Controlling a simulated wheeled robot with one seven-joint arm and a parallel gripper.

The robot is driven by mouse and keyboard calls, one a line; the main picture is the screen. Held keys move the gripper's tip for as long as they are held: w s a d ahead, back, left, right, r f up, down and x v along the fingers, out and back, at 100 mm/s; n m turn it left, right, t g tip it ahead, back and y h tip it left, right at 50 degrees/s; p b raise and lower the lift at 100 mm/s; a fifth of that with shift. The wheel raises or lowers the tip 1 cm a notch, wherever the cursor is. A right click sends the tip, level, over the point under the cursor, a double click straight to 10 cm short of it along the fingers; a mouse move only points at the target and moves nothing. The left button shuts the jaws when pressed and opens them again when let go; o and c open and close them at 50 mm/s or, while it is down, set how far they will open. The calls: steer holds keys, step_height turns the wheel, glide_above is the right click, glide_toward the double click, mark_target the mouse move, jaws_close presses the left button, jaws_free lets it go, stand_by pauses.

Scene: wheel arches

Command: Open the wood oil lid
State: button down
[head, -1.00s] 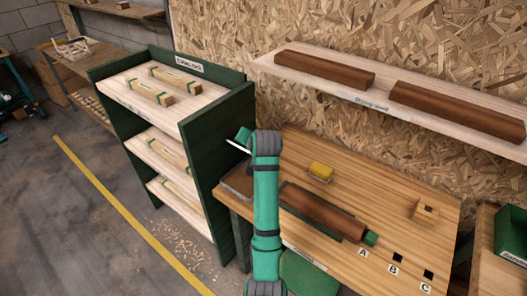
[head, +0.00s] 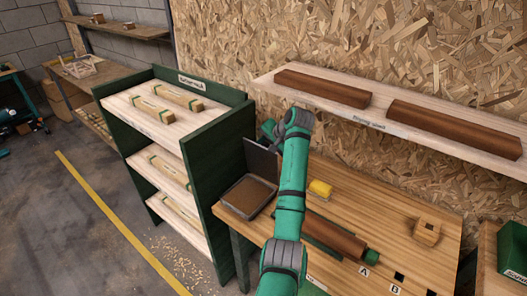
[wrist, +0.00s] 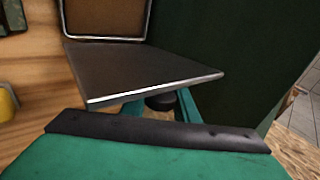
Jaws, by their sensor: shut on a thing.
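The wood oil tray (head: 225,203) is a shallow dark metal box with brown contents, at the left end of the wooden bench. Its dark flat lid (head: 262,160) stands raised, roughly upright, at the tray's far side, and the inside is exposed. The lid (wrist: 140,70) fills the middle of the wrist view, with the tray rim (wrist: 105,38) beyond it. My gripper (wrist: 160,106) is shut on the small dark knob of the lid; the lid's edge partly hides the fingers. In the head view my arm covers part of the lid.
The bench (head: 395,215) holds a yellow sponge-like block (head: 320,188), a brown beam (head: 335,238) and a small wooden block (head: 427,233). A green timber rack (head: 205,160) stands close at the left. A drying shelf (head: 300,98) with brown beams overhangs the back.

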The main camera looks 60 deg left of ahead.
mark_target(268, 144)
steer(key=shift+a+f, duration=0.1)
stand_by(0.3)
steer(key=c, duration=1.4)
jaws_free()
steer(key=v, duration=0.7)
steer(key=shift+w, duration=0.1)
